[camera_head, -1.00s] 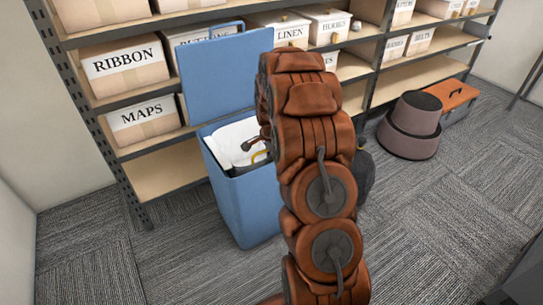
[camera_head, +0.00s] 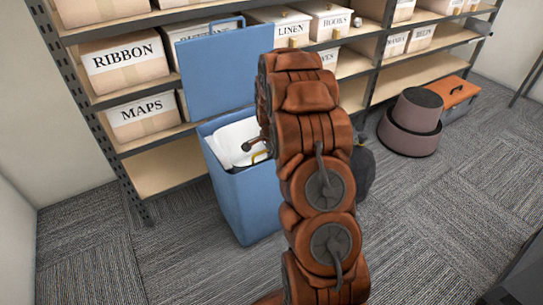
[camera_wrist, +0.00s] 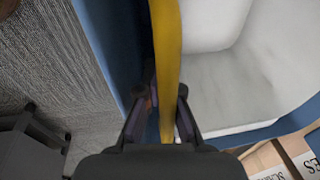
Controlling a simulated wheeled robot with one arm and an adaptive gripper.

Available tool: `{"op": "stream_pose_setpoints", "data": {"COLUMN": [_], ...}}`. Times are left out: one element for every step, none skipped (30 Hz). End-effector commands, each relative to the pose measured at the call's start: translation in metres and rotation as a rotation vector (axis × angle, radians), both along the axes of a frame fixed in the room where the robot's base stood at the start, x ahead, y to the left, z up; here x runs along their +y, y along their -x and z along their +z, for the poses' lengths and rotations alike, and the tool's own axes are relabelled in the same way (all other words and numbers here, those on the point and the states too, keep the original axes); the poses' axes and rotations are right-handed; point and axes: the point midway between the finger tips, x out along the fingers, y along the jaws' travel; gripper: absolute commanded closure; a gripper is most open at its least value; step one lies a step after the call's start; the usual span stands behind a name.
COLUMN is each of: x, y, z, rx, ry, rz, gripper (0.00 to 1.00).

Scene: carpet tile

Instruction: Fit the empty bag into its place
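The bag is a white liner (camera_head: 232,141) with its mouth open, inside the blue bin (camera_head: 246,200). The wrist view shows its pale inner wall and floor (camera_wrist: 245,85) and a yellow band (camera_wrist: 165,50) along the near side. A bit of yellow (camera_head: 261,156) also shows in the head view at the bin's right. My gripper (camera_wrist: 161,96) is over the bin's rim, its fingers apart on either side of the yellow band. A gap shows between the left finger and the band. In the head view my arm hides most of the gripper and the bin's right side.
The bin's blue lid (camera_head: 226,70) stands raised behind it. Shelves with labelled boxes (camera_head: 125,62) line the back wall. A dark round object (camera_head: 362,172) stands right of the bin, partly hidden. Carpet is clear at the front left (camera_head: 90,250).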

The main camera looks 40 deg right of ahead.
Motion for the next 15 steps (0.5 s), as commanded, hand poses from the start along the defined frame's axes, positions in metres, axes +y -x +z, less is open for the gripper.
{"op": "stream_pose_setpoints", "data": {"x": [-0.0001,-0.0001,-0.0002,-0.0001,-0.0001,-0.0002,-0.0001,-0.0002,-0.0002,-0.0001,-0.0002,-0.0002,-0.0002,-0.0002,-0.0002], "y": [-0.0002,-0.0002,-0.0003,-0.0003,-0.0004,-0.0005,-0.0006,-0.0007,-0.0007,-0.0008,-0.0009,-0.0009,-0.0011,-0.0011,-0.0011], "z": [-0.0012,-0.0018,-0.0025,-0.0032,-0.0037,-0.0045,-0.005,-0.0056,-0.0064,-0.007,-0.0076,-0.0084,-0.0089,-0.0096,-0.0103], "rx": [0.0,0.0,0.0,0.0,0.0,0.0,0.0,0.0,0.0,0.0,0.0,0.0,0.0,0.0,0.0], "ry": [0.0,0.0,0.0,0.0,0.0,0.0,0.0,0.0,0.0,0.0,0.0,0.0,0.0,0.0,0.0], "rz": [0.0,0.0,0.0,0.0,0.0,0.0,0.0,0.0,0.0,0.0,0.0,0.0,0.0,0.0,0.0], "gripper": [1.0,1.0,1.0,1.0,1.0,1.0,1.0,1.0,1.0,1.0,1.0,1.0,1.0,1.0,1.0]}}
